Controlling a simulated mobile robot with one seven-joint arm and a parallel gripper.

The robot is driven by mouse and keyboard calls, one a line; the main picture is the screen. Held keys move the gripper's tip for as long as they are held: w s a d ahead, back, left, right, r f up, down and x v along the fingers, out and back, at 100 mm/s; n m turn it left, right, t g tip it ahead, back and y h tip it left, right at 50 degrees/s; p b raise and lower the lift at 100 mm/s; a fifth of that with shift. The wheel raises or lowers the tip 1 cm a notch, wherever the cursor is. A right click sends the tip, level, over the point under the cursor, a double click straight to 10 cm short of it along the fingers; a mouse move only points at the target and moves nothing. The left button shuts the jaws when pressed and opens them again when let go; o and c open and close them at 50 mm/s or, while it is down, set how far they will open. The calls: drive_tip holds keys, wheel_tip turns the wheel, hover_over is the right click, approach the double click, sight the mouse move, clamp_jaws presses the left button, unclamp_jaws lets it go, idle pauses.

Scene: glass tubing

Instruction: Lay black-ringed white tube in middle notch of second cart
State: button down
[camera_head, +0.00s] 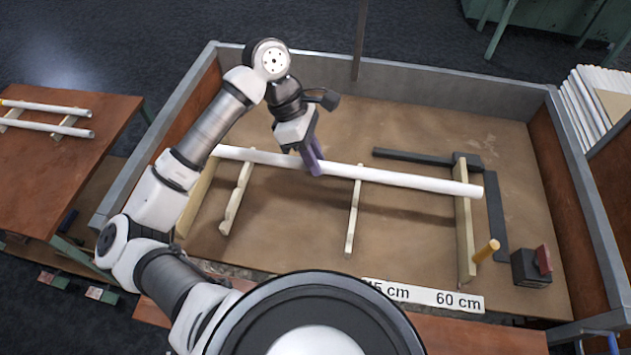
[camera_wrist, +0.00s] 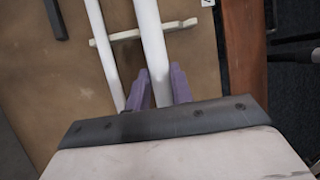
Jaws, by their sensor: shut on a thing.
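A long white tube (camera_head: 410,180) spans most of the large tray in the head view. My gripper (camera_head: 312,160), with purple fingers, is over the tray and shut on a white tube. In the wrist view my gripper (camera_wrist: 160,88) has the thick white tube (camera_wrist: 150,35) between its fingers, above a pale wooden support (camera_wrist: 128,36). A second, thinner-looking white tube (camera_wrist: 103,50) runs to its left; I cannot make it out separately in the head view. No black ring is discernible. Wooden supports (camera_head: 236,198), (camera_head: 353,215) and (camera_head: 465,225) stand in the tray.
The tray has a grey rim (camera_head: 415,75). At its right are dark bars (camera_head: 495,215), an orange peg (camera_head: 487,250) and a black block (camera_head: 530,268). A label (camera_head: 425,295) lies at the front. A reddish table (camera_head: 40,180) at left holds white tubes (camera_head: 45,126) on supports.

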wheel_tip(320, 180, down, 10)
drive_tip(key=shift+f+p, duration=0.25)
drive_tip(key=shift+p, duration=0.7)
drive_tip(key=shift+f+b, duration=0.6)
drive_tip(key=shift+b, duration=0.6)
drive_tip(key=c, duration=1.2)
unclamp_jaws()
drive_tip(key=shift+c, duration=0.2)
drive_tip(key=shift+r, duration=0.15)
drive_tip(key=r+p, duration=0.1)
drive_tip(key=p, duration=0.2)
drive_tip(key=shift+r, duration=0.35)
drive_tip(key=b+v, duration=0.4)
drive_tip(key=v, duration=0.7)
drive_tip(key=shift+w, duration=0.2)
drive_tip(key=shift+a+r, duration=0.1)
